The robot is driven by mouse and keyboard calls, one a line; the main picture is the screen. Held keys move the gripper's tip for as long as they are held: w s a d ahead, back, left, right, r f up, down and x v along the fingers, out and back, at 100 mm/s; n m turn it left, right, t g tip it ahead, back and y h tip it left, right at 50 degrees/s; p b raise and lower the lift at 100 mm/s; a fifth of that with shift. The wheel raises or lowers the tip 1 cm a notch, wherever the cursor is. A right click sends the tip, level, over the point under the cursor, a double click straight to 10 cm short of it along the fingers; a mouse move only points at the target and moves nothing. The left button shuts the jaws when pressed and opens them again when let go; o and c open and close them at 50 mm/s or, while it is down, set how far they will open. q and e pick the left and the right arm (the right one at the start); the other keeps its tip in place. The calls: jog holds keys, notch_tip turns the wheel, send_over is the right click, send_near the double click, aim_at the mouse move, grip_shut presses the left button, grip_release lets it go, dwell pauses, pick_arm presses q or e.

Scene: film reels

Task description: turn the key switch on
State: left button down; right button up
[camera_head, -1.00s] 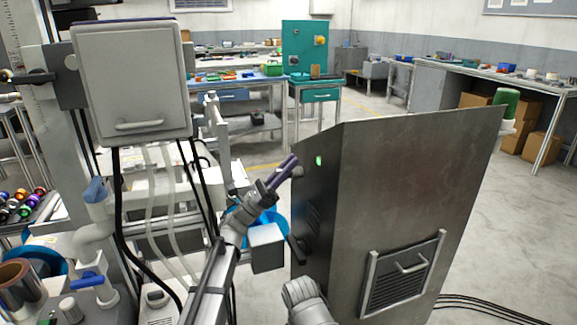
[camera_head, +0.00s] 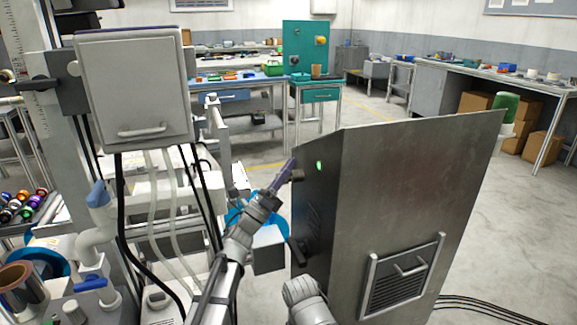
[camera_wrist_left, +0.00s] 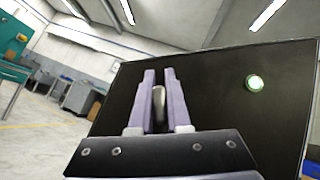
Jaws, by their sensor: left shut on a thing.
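The metal control cabinet (camera_head: 400,190) stands at right centre, its dark side panel facing my left arm. A grey key switch (camera_wrist_left: 159,108) sticks out from that dark panel, which fills much of the left wrist view (camera_wrist_left: 215,85). My left gripper (camera_head: 290,166) is at the panel, and its purple fingers (camera_wrist_left: 161,95) are shut around the key switch, one on each side. In the head view the fingers mostly hide the key. A lit green lamp (camera_head: 319,166) sits beside it, and it also glows in the left wrist view (camera_wrist_left: 254,83). My right gripper is out of view.
A grey box with a handle (camera_head: 134,85) and hanging cables stand left of my arm. A blue round container (camera_head: 240,215) is behind the arm. Workbenches line the back and right, with open floor (camera_head: 375,120) between.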

pick_arm(q)
jog(key=shift+w+a+f+n+t+y+p, duration=0.1)
jog(key=shift+w+f+n+t+y+p, duration=0.15)
jog(key=shift+n+y+p, duration=0.9)
jog(key=shift+w+a+n+t+y+p, duration=0.1)
jog(key=shift+n+t+y+p, duration=0.3)
jog(key=shift+n+y, duration=1.45)
jog(key=shift+w+f+n+t+y+p, duration=0.2)
jog(key=shift+n+y+p, duration=0.7)
jog(key=shift+n, duration=1.2)
jog(key=c, duration=0.9)
grip_release()
jog(key=shift+f, duration=0.1)
